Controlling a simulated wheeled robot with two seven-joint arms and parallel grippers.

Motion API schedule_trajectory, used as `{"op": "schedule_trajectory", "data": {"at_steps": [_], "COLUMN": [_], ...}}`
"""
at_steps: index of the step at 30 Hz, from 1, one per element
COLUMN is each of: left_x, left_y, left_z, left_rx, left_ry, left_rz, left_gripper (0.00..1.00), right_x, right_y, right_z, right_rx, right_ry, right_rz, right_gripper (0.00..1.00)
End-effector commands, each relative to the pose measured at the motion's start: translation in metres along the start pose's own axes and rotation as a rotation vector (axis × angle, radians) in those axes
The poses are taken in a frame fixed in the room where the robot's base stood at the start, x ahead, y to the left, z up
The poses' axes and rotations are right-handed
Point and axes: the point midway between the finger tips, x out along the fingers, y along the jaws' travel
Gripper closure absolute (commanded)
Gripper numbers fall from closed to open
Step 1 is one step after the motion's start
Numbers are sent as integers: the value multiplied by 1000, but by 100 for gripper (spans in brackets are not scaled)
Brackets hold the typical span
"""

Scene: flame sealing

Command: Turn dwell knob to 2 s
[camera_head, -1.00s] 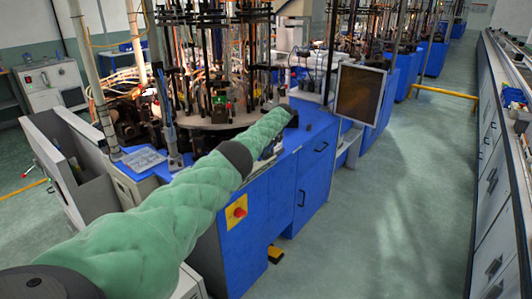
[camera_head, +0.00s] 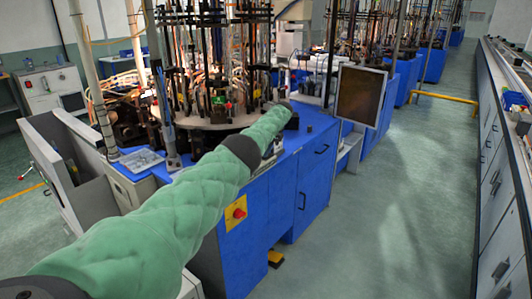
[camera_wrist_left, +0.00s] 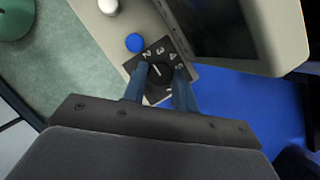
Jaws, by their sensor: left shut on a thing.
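The dwell knob (camera_wrist_left: 160,76) is a small black dial on a dark plate (camera_wrist_left: 166,52) with white numerals, of which 2, 3, 4 and 5 can be read. Its white pointer line slants up and left, roughly toward the 2; the exact setting is hard to tell. My left gripper (camera_wrist_left: 159,88) is shut on the knob, one blue-grey finger on each side. In the head view, my green-sleeved left arm reaches to the blue cabinet's far right, where the gripper (camera_head: 285,106) is mostly hidden and the knob cannot be made out. My right gripper is out of view.
A blue button (camera_wrist_left: 134,42) and a round white part (camera_wrist_left: 108,6) lie near the dial. A dark screen (camera_wrist_left: 218,24) is beside it. In the head view, a monitor (camera_head: 360,96) stands right of the arm, and a machine with many rods stands behind it. The aisle is clear.

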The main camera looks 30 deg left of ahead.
Motion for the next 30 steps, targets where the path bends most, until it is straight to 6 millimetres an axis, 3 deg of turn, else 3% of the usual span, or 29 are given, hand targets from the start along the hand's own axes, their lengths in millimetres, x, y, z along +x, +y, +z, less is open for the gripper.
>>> {"op": "schedule_trajectory", "data": {"at_steps": [14, 15, 18, 30], "left_x": [-1, -1, -1, -6], "left_y": [0, 0, 0, 0], "left_z": [0, 0, 0, -1], "left_rx": [-6, -6, -6, -5], "left_ry": [1, 1, 1, 1], "left_rz": [1, 1, 1, 1], "left_gripper": [94, 70, 50, 50], "right_x": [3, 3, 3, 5], "right_y": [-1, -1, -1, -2], "right_z": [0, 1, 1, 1], "right_rx": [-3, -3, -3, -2], "right_ry": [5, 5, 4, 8], "right_rz": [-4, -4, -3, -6], "right_gripper": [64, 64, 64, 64]}}
